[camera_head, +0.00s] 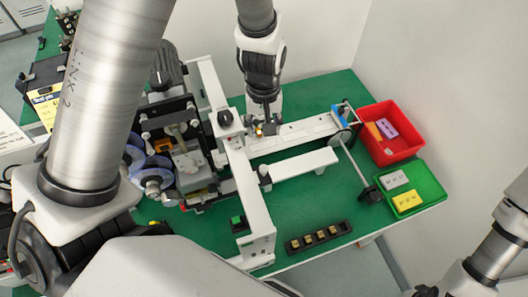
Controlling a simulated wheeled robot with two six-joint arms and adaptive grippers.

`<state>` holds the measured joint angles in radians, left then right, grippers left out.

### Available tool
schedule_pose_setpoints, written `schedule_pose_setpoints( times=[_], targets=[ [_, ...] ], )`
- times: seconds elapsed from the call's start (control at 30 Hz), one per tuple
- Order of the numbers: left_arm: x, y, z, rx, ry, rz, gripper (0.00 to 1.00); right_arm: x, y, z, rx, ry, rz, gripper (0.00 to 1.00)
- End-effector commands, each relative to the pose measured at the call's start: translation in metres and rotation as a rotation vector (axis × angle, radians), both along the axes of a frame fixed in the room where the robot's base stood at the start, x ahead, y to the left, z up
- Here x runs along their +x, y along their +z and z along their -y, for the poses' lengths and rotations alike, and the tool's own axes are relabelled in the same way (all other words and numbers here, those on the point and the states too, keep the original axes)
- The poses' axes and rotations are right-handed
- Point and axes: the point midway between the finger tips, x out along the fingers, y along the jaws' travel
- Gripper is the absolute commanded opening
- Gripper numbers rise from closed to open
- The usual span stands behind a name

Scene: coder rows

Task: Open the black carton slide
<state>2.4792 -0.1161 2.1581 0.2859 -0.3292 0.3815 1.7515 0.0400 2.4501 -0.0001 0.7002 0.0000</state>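I cannot tell for certain which part is the black carton slide. A white coder frame (246,190) stands on the green table, with a black knob (225,118) on its upper bar. A long white rail (300,130) and a shorter white arm (305,165) run right from it. A small black block (370,195) sits at the end of a thin rod. My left gripper (262,128) points down at the left end of the long rail, beside the frame. Its fingers are small and dark, with a yellow-orange spot between or behind them. My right arm shows at the lower right; its fingertips are out of view.
A red bin (405,150) and a green tray (433,193) with small blocks stand at the right. A black strip (340,228) with several yellowish pieces lies in front. The coder head (165,120) with clear reels is at left. Green tabletop (300,205) is free between frame and strip.

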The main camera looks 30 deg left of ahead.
Motion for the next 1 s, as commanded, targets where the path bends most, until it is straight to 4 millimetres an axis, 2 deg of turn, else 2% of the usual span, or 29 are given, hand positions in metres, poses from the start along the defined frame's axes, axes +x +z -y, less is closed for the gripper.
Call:
schedule_pose_setpoints(
  times=[0.03, 0.37, 0.8, 1.0],
  targets=[
    [-0.001, -0.008, 0.000, 0.000, 0.000, -0.001, 0.51, -0.001, -0.008, 0.000, 0.000, 0.000, -0.001, 0.00],
    [0.000, -0.032, 0.000, 0.000, 0.000, -0.001, 0.51, -0.001, -0.031, 0.000, 0.000, 0.000, -0.002, 0.00],
    [-0.001, -0.099, 0.000, 0.000, 0.000, -0.001, 0.51, -0.001, -0.099, 0.000, 0.000, 0.000, -0.002, 0.00],
    [-0.001, -0.112, 0.000, -0.001, 0.001, -0.004, 0.51, -0.001, -0.098, 0.000, 0.000, 0.000, -0.002, 0.00]
  ],
)
